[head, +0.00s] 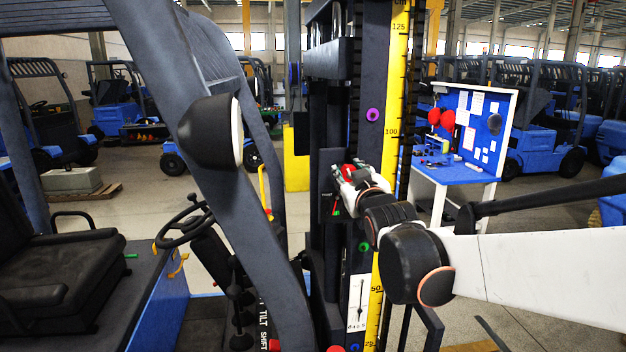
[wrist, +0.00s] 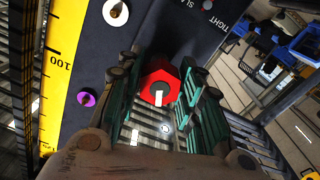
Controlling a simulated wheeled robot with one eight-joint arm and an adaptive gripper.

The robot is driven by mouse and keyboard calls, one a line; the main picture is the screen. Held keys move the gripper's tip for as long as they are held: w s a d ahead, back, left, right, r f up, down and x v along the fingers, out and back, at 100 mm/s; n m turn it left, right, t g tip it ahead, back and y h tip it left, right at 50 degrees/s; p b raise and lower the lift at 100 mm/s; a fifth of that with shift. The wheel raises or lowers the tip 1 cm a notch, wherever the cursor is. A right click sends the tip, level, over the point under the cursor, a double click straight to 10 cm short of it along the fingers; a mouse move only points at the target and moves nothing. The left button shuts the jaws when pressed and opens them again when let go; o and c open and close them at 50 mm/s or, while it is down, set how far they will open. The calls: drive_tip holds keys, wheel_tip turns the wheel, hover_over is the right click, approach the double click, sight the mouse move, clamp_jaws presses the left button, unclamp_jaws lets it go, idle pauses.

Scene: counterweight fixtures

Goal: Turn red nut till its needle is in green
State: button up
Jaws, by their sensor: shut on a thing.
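The red nut (wrist: 158,82) sits on a dark plate, with a pale bolt end in its middle. My gripper (wrist: 160,72) has its green-padded fingers on both sides of the nut and is shut on it. In the head view, my gripper (head: 353,178) reaches the mast from the right, and a bit of the red nut (head: 348,169) shows between its fingers. The dark gauge plate (wrist: 183,28) carries the words SLACK, partly cut off, and TIGHT. A small green mark (head: 336,213) shows below the gripper in the head view. I cannot make out the needle.
A yellow height scale (head: 397,70) runs up the mast beside the plate. A purple knob (head: 373,115) and a green knob (head: 364,247) are on the mast. The forklift's slanted post (head: 215,170) and steering wheel (head: 183,227) stand left. A blue workbench (head: 460,173) is behind.

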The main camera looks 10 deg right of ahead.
drive_tip(key=n+b, duration=0.1)
drive_tip(key=n, duration=0.5)
drive_tip(key=shift+b, duration=0.35)
drive_tip(key=shift+n, duration=0.3)
drive_tip(key=o, duration=1.1)
drive_tip(key=s, duration=1.2)
